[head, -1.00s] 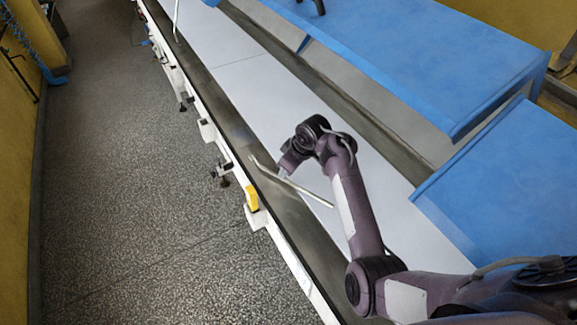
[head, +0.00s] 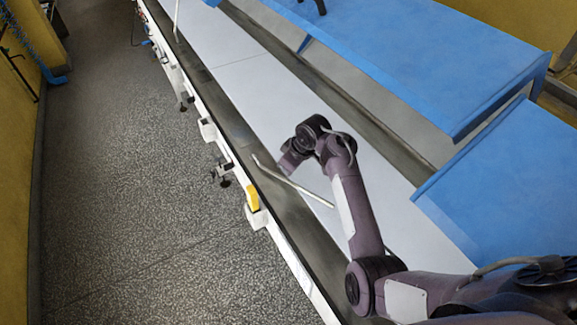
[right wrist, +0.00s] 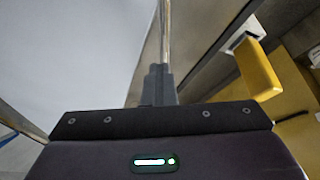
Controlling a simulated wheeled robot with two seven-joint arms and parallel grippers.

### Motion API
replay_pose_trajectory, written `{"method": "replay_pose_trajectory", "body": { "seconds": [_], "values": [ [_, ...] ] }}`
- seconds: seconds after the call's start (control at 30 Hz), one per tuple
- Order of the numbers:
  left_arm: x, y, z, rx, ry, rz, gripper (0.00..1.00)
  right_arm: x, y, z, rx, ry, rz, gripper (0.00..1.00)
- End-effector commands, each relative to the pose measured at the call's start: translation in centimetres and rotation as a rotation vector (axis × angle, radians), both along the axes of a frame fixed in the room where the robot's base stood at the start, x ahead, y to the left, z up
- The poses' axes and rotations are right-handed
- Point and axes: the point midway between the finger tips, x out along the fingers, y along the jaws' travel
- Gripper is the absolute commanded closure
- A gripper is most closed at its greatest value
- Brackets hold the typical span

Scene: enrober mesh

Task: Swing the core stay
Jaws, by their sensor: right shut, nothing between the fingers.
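The core stay appears to be the thin pale metal rod (head: 300,187) with a bent far end, slanting across the dark side strip and the white belt in the head view. In the right wrist view, a rod (right wrist: 165,32) runs up the picture from just beyond my dark fingers. My right gripper (right wrist: 160,80) is shut, with its fingers at the rod's near end in that view; nothing is held between them. Whether the fingers touch the rod cannot be told. In the head view my wrist hides most of the gripper. My left gripper is not in view.
A long white belt (head: 240,75) runs away from me between dark strips. Blue covers (head: 430,60) stand on its right. A yellow block (head: 252,200) sits on the left outer edge. Another upright rod (head: 176,18) stands farther off. The grey floor (head: 120,180) at left is clear.

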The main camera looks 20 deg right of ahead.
Motion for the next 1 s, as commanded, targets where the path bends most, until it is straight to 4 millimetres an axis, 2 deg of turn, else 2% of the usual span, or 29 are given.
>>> {"method": "replay_pose_trajectory", "body": {
  "seconds": [0.7, 0.93, 1.0],
  "values": [
    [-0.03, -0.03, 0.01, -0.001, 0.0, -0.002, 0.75, 0.0, 0.0, 0.0, 0.0, 0.0, 0.0, 0.99],
    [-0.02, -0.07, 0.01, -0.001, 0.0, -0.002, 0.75, 0.0, 0.0, 0.0, 0.0, 0.0, 0.0, 0.69],
    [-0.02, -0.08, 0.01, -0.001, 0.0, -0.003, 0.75, 0.0, 0.0, 0.0, 0.0, 0.0, 0.0, 0.68]
  ]
}}
